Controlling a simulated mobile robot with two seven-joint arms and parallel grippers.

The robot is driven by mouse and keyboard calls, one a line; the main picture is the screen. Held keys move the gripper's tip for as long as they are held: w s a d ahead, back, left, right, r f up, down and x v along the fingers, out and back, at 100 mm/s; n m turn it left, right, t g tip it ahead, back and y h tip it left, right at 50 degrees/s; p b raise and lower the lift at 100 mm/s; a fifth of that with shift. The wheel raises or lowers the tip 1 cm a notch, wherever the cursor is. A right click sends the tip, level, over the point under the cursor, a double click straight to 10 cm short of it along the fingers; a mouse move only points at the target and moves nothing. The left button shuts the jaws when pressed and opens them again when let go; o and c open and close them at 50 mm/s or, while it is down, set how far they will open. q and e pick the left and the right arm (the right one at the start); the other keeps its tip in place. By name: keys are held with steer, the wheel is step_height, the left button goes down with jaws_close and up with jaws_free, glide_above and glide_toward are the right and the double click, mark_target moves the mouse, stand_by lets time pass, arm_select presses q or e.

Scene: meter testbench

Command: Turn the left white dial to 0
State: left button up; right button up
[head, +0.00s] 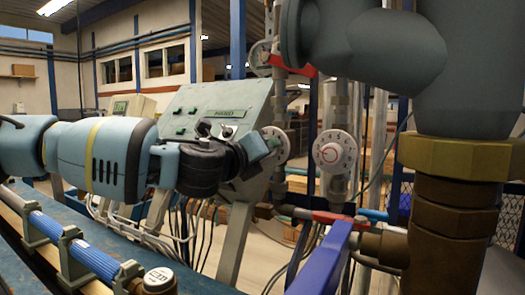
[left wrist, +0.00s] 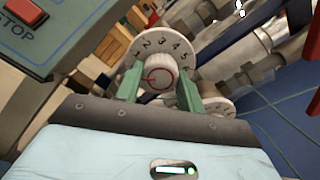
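The left white dial (head: 276,145) is a round numbered disc on a grey pipe fitting, partly hidden by my left gripper (head: 263,148) in the head view. In the left wrist view the dial (left wrist: 162,55) faces me, with digits along its upper rim and a white central knob (left wrist: 158,76) bearing a red mark. The green fingers of my left gripper (left wrist: 159,82) stand on either side of this knob, very close to it. Whether they press on it I cannot tell. The exact reading is unclear. My right gripper is not in view.
A second white dial (head: 335,151) is just to the right; its rim also shows in the left wrist view (left wrist: 218,107). A grey-green control panel (head: 215,112) stands behind my left wrist. A red stop button (left wrist: 26,11) is at upper left. Pipes and a blue lever (head: 322,262) lie below.

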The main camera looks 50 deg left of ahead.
arm_select(q)
steer(key=o, duration=0.4)
steer(key=shift+s, duration=0.1)
steer(key=v, duration=0.7)
steer(key=shift+s, duration=0.25)
stand_by(0.5)
